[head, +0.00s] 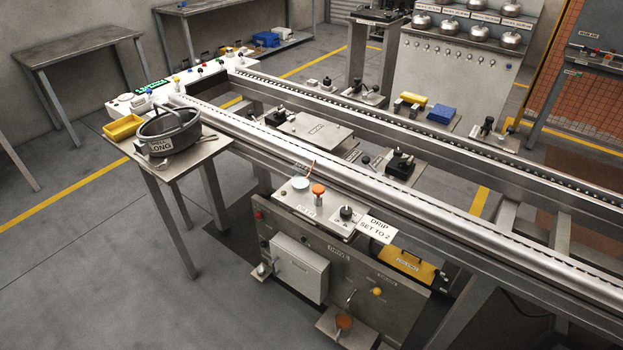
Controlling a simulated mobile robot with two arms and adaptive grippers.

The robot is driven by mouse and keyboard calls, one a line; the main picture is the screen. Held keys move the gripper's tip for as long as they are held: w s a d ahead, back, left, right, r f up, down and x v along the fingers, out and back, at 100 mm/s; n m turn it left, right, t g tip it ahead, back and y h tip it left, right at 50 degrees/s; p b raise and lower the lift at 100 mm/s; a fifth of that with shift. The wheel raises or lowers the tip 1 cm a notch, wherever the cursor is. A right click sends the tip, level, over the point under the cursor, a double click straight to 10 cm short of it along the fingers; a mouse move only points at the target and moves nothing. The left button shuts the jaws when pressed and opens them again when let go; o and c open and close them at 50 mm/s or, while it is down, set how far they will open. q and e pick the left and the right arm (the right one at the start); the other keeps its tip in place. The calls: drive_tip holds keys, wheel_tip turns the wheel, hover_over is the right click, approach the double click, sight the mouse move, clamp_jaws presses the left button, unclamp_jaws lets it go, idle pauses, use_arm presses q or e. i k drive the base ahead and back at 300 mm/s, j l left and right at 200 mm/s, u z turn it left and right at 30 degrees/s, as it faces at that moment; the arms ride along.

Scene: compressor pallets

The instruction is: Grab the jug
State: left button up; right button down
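No thing in the head view is plainly a jug. A dark grey round vessel (171,141) with a hoop across its top and a label ending in "LONG" stands on a small side table (172,164) at the left. A yellow container (407,266) with a dark handle and a label sits low under the conveyor, right of centre, partly hidden by the cabinet front. I cannot tell which of these, if either, is the jug. Neither of my grippers is in view.
A long roller conveyor (330,165) runs from upper left to lower right. A control cabinet (340,262) with knobs and a "DRIP SET TO 2" card (377,229) stands before it. A yellow tray (123,128) lies beside the dark vessel. Floor at lower left is clear.

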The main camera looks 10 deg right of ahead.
sight(344, 319)
drive_tip(key=z, duration=0.75)
